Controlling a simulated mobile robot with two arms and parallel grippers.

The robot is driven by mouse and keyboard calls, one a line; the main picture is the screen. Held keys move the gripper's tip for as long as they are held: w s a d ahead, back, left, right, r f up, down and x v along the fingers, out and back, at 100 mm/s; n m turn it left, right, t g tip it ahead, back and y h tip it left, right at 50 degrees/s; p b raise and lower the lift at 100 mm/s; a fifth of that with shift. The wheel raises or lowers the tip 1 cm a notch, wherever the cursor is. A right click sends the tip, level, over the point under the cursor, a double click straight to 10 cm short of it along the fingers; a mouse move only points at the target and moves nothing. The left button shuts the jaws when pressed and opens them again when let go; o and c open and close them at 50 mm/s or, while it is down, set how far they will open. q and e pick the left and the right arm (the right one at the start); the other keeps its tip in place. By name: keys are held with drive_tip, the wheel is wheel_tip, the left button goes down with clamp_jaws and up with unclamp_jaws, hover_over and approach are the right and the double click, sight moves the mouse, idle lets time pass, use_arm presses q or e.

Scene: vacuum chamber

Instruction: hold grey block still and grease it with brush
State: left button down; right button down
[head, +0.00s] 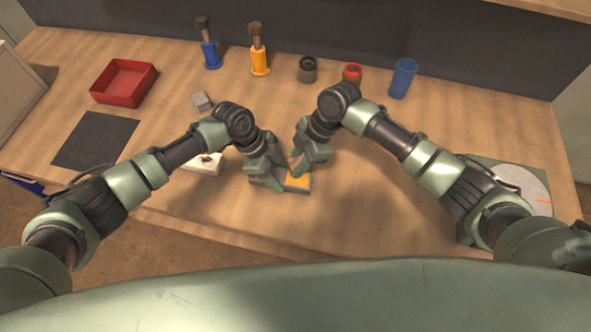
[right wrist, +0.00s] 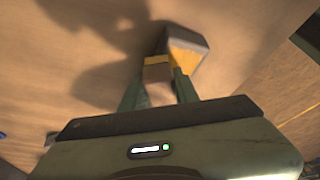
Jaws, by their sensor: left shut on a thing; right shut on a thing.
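The grey block (head: 299,183) lies on the wooden table with an orange-yellow upper face. In the right wrist view the block (right wrist: 187,48) shows a yellow face and a dark grey side beyond my fingertips. My left gripper (head: 271,180) is shut on the block's left end. My right gripper (head: 299,166) is just above the block. In the right wrist view its green fingers (right wrist: 160,88) are shut on the brush (right wrist: 157,73), a brownish piece with a yellow end. The brush end is close to the block; I cannot tell whether they touch. The head view hides the brush.
A white piece (head: 205,167) sits left of my left gripper. Behind are a small grey block (head: 201,101), red tray (head: 125,97), blue and orange brush holders (head: 212,57) (head: 260,64), a dark pot (head: 307,72), red pot (head: 352,74) and blue cup (head: 403,79).

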drive_tip(key=shift+w+d+f, duration=0.1)
drive_tip(key=shift+w+d, duration=0.1)
drive_tip(key=shift+d, duration=0.1)
drive_tip(key=shift+s+d, duration=0.15)
drive_tip(key=shift+d, duration=0.2)
drive_tip(key=shift+s+a, duration=0.3)
drive_tip(key=shift+s, duration=0.7)
drive_tip(key=shift+s+a, duration=0.25)
drive_tip(key=shift+s, duration=0.7)
drive_tip(key=shift+s+a, duration=0.3)
drive_tip(key=shift+s, duration=0.7)
drive_tip(key=shift+w+d, duration=0.3)
drive_tip(key=shift+w, duration=0.7)
drive_tip(key=shift+w+d, duration=0.3)
drive_tip(key=shift+w, duration=0.7)
drive_tip(key=shift+w+d, duration=0.3)
drive_tip(key=shift+w, duration=0.7)
drive_tip(key=shift+r, duration=4.1)
drive_tip(key=shift+s, duration=0.1)
use_arm(q)
drive_tip(key=shift+c, duration=2.4)
unclamp_jaws()
drive_tip(key=v, duration=1.2)
